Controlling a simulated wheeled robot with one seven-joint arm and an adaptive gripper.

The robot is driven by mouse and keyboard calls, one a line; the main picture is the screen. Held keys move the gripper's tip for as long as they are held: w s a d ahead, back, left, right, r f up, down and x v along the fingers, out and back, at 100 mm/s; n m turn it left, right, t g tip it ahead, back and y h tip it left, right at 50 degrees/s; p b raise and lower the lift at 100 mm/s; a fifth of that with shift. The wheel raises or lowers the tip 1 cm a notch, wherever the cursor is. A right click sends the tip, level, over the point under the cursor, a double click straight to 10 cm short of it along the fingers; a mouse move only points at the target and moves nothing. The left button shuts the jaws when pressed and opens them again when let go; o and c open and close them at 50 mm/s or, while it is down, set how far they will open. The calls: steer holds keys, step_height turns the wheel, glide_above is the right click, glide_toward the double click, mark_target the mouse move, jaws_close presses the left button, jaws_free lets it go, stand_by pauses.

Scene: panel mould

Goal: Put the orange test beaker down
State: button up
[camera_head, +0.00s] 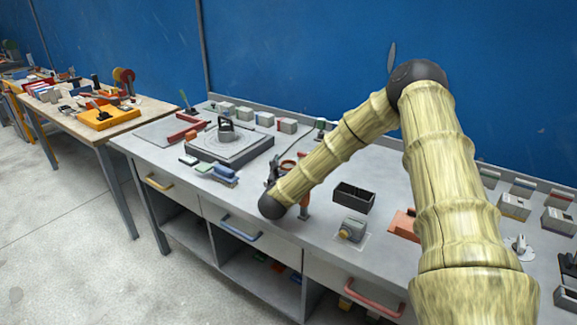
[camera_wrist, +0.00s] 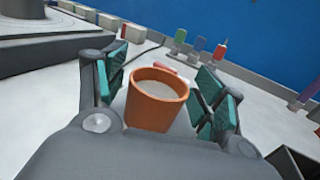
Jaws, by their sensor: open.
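The orange test beaker (camera_wrist: 152,106) stands upright in the wrist view, with grey material inside. It is between the teal pads of my gripper (camera_wrist: 161,78), which is open, with a visible gap beside the beaker on the right. The beaker appears to rest on the grey bench top, but its base is hidden behind the gripper body. In the head view my gripper (camera_head: 275,172) is over the middle of the bench and mostly hidden by my arm. I cannot clearly make out the beaker there.
The grey bench (camera_head: 325,225) holds a black open box (camera_head: 354,197) right of my gripper and a round-topped machine (camera_head: 228,140) to the left. Several small blocks line the back by the blue wall.

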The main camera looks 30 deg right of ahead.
steer(key=shift+r, duration=0.15)
steer(key=shift+s+a, duration=0.2)
steer(key=shift+s, duration=0.05)
steer(key=b+v, duration=0.2)
steer(key=v, duration=0.9)
steer(key=shift+s+a+b, duration=0.15)
steer(key=shift+b, duration=0.15)
steer(key=shift+r, duration=0.1)
